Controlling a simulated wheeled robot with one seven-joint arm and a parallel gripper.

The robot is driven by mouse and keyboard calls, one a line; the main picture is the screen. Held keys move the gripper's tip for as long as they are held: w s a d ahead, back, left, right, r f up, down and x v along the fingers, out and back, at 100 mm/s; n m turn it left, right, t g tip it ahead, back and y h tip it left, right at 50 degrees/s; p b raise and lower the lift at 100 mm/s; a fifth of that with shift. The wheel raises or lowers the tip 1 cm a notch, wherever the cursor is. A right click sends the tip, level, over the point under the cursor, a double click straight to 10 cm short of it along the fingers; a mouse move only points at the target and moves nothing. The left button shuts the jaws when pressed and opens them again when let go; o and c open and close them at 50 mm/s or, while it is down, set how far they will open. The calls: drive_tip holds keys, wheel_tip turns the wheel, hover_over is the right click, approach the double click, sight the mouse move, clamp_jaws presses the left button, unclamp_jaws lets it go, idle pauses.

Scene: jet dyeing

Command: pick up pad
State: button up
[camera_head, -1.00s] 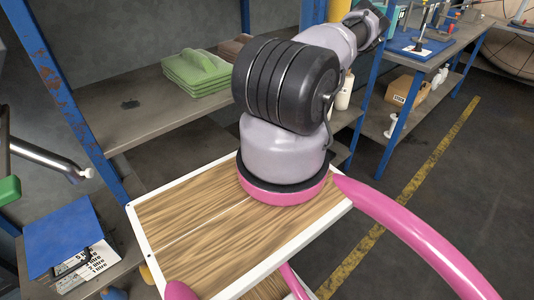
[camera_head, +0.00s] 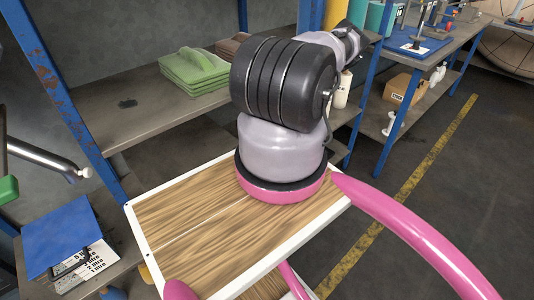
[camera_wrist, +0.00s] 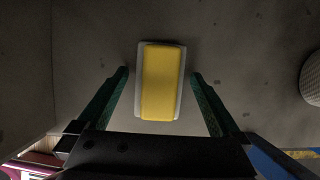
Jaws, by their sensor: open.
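A yellow pad (camera_wrist: 162,82) with a pale grey layer showing along its edges lies on a dark grey surface in the middle of the wrist view. My gripper (camera_wrist: 160,73) is open, with one dark green finger on each side of the pad and a visible gap to it on both sides. How high the fingers are above the surface is hard to tell. In the head view my arm hides the gripper, and the yellow pad does not show there.
A blue shelf post (camera_head: 72,110) stands at left. A cardboard box (camera_head: 404,88) sits on the lower shelf at right. A pale textured object (camera_wrist: 312,78) is at the wrist view's right edge. Open floor (camera_head: 450,210) lies right.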

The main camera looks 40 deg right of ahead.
drive_tip(key=shift+f, duration=0.15)
drive_tip(key=c, duration=1.3)
wheel_tip(320, 180, up, 4)
drive_tip(key=shift+f, duration=0.2)
drive_tip(key=s, duration=0.6)
drive_tip(key=s+d, duration=0.1)
drive_tip(key=s, duration=1.1)
drive_tip(key=shift+d+r, duration=0.15)
drive_tip(key=shift+d, duration=0.05)
